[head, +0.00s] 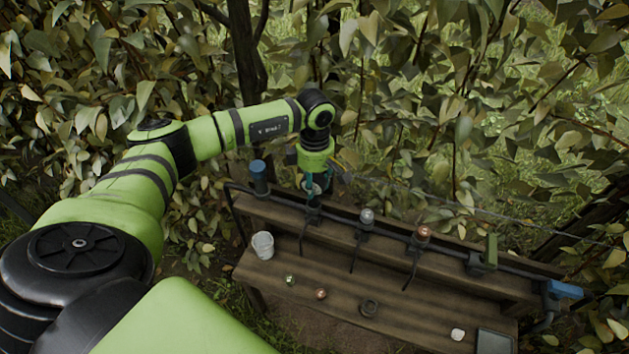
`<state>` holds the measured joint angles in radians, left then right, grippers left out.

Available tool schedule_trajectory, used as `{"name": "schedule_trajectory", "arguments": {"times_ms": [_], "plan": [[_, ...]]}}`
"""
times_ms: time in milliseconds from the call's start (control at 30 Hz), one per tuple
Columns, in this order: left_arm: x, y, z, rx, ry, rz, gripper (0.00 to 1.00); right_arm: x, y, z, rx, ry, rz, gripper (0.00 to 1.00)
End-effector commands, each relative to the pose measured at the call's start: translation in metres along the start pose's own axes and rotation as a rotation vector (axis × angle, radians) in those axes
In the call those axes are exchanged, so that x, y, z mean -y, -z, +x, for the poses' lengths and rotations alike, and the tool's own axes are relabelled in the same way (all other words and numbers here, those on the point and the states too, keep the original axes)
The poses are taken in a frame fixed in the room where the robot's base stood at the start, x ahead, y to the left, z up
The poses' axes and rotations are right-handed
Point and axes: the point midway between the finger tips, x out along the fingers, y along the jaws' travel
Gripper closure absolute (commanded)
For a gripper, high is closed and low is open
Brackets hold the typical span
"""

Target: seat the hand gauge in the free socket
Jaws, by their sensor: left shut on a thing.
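My left gripper (315,187) points down at the rear left part of the wooden bench. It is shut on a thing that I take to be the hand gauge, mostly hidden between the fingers. The fingertips are just above a dark socket (313,214) on the black pipe. I cannot tell whether the held thing touches this socket. To its right, a silver-topped piece (367,216) and a copper-topped piece (423,234) stand upright in their sockets. My right gripper is not in view.
A blue cylinder (259,177) stands left of my gripper. A green upright piece (491,251) and a blue piece (565,290) are at the right. Foliage hangs close behind.

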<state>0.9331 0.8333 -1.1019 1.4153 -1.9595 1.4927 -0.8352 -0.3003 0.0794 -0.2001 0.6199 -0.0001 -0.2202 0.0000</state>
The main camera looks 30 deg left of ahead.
Motion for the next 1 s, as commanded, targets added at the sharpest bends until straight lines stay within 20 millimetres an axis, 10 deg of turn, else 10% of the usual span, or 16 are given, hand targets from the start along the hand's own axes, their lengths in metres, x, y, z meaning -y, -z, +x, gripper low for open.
{"name": "schedule_trajectory", "arguments": {"times_ms": [467, 500, 567, 1000], "plan": [[-0.0005, 0.0, 0.0076, 0.0, -0.001, 0.0, 0.96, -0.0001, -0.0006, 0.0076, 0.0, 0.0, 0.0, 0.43], [-0.0006, -0.0001, 0.0075, 0.0, -0.001, 0.0, 0.54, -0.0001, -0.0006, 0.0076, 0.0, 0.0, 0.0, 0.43], [-0.0005, 0.0, 0.007, 0.0, -0.001, 0.0, 0.31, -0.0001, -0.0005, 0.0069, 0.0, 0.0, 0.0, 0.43], [-0.0008, 0.0, 0.0012, 0.001, -0.002, 0.0, 0.31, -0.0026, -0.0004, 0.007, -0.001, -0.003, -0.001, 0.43]]}}
